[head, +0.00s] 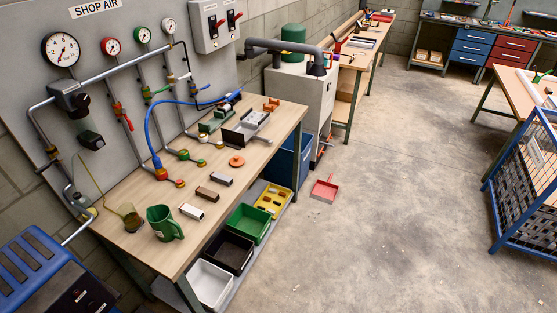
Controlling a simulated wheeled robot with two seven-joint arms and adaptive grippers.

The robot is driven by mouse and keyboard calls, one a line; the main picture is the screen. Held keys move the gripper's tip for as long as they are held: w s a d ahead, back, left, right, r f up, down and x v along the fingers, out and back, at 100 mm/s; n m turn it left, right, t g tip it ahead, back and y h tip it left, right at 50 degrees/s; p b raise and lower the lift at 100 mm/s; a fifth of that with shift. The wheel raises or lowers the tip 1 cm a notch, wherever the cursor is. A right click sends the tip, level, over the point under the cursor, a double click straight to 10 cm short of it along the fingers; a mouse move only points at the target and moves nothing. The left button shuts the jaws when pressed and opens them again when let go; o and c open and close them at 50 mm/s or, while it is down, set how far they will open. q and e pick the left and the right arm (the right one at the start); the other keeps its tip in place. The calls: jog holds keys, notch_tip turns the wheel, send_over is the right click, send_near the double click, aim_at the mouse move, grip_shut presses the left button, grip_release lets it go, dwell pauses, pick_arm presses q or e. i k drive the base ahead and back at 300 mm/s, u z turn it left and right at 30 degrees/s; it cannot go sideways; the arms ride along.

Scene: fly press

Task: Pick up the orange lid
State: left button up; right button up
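The orange lid (237,161) is a small round disc with a raised knob on top. It lies on the wooden workbench (150,246), near the bench's front edge and around the middle of its length. Nothing covers the lid, and bare wood surrounds it. Neither of my grippers shows in the head view.
A green mug (164,223) and several small blocks stand left of the lid. A grey metal fixture (246,128) sits behind it. A blue hose (150,125) arcs over the bench. Bins stand on a shelf below, and a red dustpan (325,190) lies on the open floor.

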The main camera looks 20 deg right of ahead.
aim_at(237, 161)
jog(key=z, duration=1.65)
jog(key=i, duration=3.85)
jog(key=u, duration=4.2)
